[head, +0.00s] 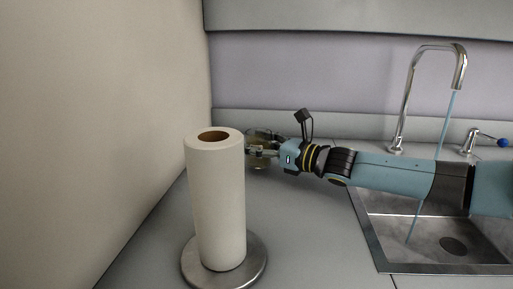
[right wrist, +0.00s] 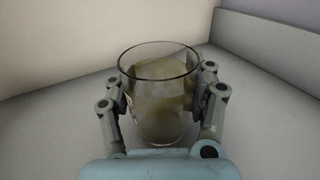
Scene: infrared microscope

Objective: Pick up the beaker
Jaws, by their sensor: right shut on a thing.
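The clear glass beaker (right wrist: 158,100) stands upright between the fingers of my right gripper (right wrist: 160,105) in the right wrist view. The fingers touch it on both sides. In the head view my right gripper (head: 262,150) reaches in from the right, just behind the paper towel roll. The beaker (head: 259,162) shows there only in part, at the gripper's tip, partly hidden by the roll and fingers. I cannot tell whether its base touches the counter. My left gripper is not in view.
A paper towel roll (head: 218,205) on a round metal stand (head: 256,270) stands close in front of the gripper. A sink (head: 400,230) with a tall faucet (head: 405,95) and running water lies to the right, under my right arm. A wall is at the left. The counter (head: 310,235) between roll and sink is clear.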

